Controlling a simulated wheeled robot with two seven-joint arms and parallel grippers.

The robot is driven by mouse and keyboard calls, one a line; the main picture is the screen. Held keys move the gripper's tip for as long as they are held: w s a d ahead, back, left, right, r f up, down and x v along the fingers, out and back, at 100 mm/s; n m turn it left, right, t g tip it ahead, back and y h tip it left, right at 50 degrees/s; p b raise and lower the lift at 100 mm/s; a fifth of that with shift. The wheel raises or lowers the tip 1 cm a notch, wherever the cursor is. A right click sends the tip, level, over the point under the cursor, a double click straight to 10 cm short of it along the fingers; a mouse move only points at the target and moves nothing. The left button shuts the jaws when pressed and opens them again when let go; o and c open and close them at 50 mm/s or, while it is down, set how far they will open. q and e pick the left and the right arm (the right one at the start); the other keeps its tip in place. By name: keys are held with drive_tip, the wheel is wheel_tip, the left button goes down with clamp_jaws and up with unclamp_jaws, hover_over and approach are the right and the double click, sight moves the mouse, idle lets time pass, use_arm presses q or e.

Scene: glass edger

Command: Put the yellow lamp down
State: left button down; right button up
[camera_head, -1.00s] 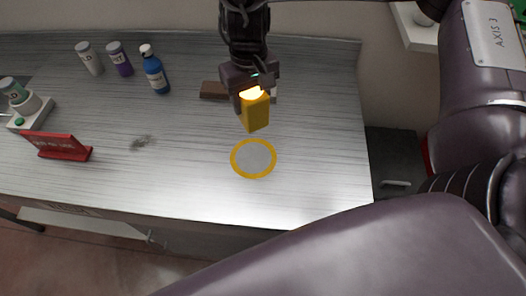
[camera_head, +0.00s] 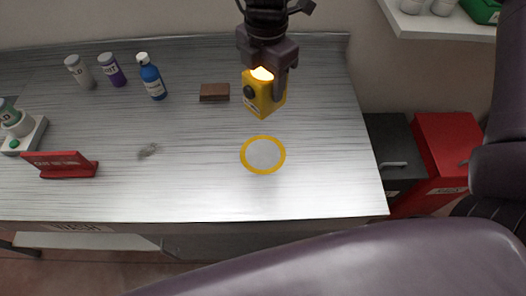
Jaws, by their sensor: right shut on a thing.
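The yellow lamp (camera_head: 264,101) is a small yellow block with a glowing top and a dark round knob on its side. My right gripper (camera_head: 269,80) comes in from the top and is shut on the lamp. The lamp appears held above the metal bench (camera_head: 200,190), behind a grey disc with a yellow ring (camera_head: 263,155). The ring is empty. My left gripper is not in view.
A brown block (camera_head: 214,92) lies left of the lamp. A blue bottle (camera_head: 152,78), a purple bottle (camera_head: 112,70) and a grey bottle (camera_head: 80,73) stand at the back left. A red sign (camera_head: 62,165) stands at the front left. Red and black cabinets are right of the bench.

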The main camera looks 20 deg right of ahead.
drive_tip(key=shift+a+n, duration=0.15)
drive_tip(key=shift+n, duration=0.15)
wheel_tip(320, 180, down, 19)
drive_tip(key=shift+b, duration=0.45)
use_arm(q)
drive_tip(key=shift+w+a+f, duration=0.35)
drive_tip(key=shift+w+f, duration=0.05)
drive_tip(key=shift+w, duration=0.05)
use_arm(e)
drive_tip(key=shift+f, duration=0.4)
drive_tip(key=shift+f, duration=0.1)
drive_tip(key=shift+f, duration=0.1)
drive_tip(key=o, duration=1.3)
drive_tip(key=shift+c, duration=0.2)
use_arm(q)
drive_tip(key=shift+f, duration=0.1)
